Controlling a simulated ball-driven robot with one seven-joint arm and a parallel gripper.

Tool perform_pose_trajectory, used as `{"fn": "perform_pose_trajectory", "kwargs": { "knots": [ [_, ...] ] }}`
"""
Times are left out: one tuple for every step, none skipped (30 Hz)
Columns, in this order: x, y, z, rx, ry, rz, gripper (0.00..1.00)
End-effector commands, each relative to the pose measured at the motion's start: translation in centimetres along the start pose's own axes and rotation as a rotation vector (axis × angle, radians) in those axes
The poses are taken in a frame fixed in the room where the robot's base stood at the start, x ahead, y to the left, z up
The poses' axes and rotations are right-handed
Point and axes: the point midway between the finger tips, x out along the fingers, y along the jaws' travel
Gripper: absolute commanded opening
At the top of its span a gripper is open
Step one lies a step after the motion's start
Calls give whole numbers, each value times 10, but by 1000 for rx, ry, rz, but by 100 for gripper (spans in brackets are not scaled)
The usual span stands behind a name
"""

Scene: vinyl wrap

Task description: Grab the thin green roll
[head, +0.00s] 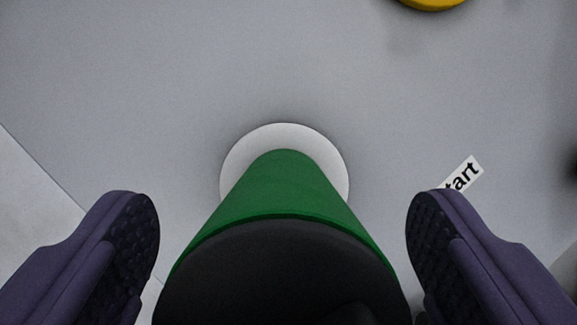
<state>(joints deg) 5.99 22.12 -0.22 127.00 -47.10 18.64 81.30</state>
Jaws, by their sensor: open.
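The green roll (283,187) stands upright between my fingers, seen from above, with its dark top end (280,275) close to the camera. Its lower end meets a white round base (236,169) on the grey surface. My gripper (282,225) is open, with one purple finger on each side of the roll. A gap shows between each dark finger pad and the roll. The near part of the roll's top is cut off by the bottom of the picture.
The grey surface (130,90) around the base is mostly clear. A yellow round object (432,3) shows at the top edge, right of centre. A white label reading "tart" (463,175) lies on the right, partly behind my right finger. A paler area (30,190) borders the left.

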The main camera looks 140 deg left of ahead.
Motion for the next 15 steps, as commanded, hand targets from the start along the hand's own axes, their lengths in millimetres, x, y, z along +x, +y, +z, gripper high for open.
{"fn": "perform_pose_trajectory", "kwargs": {
  "knots": [
    [7,0,1,1,0,0,89],
    [8,0,0,0,0,-1,89],
    [10,0,0,0,1,-1,89],
    [10,-1,0,-1,1,-2,89],
    [10,-1,0,-1,1,-2,89],
    [10,-1,-1,-1,2,-2,89],
    [9,-1,-1,0,2,-2,89],
    [9,-1,-1,0,2,-2,89],
    [9,-1,-1,0,2,-2,89],
    [9,-1,-1,0,2,-2,85],
    [9,-1,-1,0,2,-2,78],
    [9,-1,-1,0,2,-2,69],
    [9,-1,-1,0,2,-2,62],
    [9,-1,-1,0,2,-2,55],
    [9,-1,-1,0,2,-2,46]
  ]
}}
